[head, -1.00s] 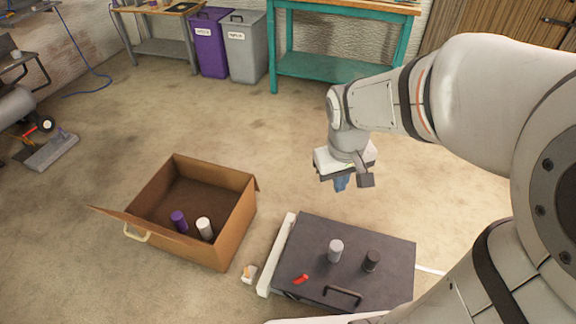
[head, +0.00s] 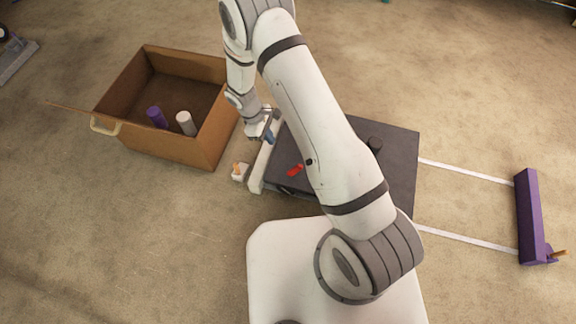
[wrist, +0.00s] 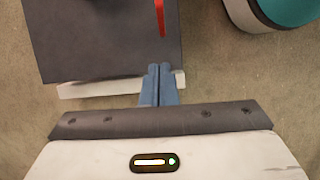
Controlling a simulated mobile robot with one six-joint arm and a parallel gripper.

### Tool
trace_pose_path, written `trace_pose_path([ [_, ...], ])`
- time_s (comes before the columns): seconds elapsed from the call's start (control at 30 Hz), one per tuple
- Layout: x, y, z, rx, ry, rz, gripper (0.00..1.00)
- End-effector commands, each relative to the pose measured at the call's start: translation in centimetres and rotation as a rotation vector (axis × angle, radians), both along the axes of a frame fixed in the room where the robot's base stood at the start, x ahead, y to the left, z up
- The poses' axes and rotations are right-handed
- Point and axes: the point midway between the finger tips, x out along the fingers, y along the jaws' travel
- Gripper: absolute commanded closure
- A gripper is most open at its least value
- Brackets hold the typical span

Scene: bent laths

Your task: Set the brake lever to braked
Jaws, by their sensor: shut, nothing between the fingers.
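The red lever (head: 295,170) lies on top of the dark flat cart (head: 402,165), left of my arm in the head view. Its red strip (wrist: 160,18) also shows at the top of the wrist view, beyond my fingertips and apart from them. My gripper (head: 270,136) is over the cart's left edge by the white bar, up and left of the lever. In the wrist view the blue fingers of my gripper (wrist: 160,70) are together with nothing between them. The grey cylinder and most of the cart's handle are hidden behind my arm.
A cardboard box (head: 205,135) with a purple cylinder (head: 156,117) and a white cylinder (head: 186,123) stands at left. A black cylinder (head: 375,144) is on the cart. White rails run right to a purple bar (head: 530,215). A white bar (head: 258,168) borders the cart's left.

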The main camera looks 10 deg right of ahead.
Motion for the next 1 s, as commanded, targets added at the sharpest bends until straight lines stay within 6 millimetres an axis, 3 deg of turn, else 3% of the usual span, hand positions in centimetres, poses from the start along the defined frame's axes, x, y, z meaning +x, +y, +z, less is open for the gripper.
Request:
trace_pose_path([
  [0.03,-0.1,0.2,-1.1,-0.003,0.007,0.013,1.00],
  [0.27,-0.5,-0.3,-3.6,-0.006,0.014,0.025,1.00],
  [0.67,-1.7,-3.0,-11.4,-0.005,0.014,0.024,1.00],
  [1.0,-3.0,-6.2,-12.6,-0.005,0.012,0.025,1.00],
])
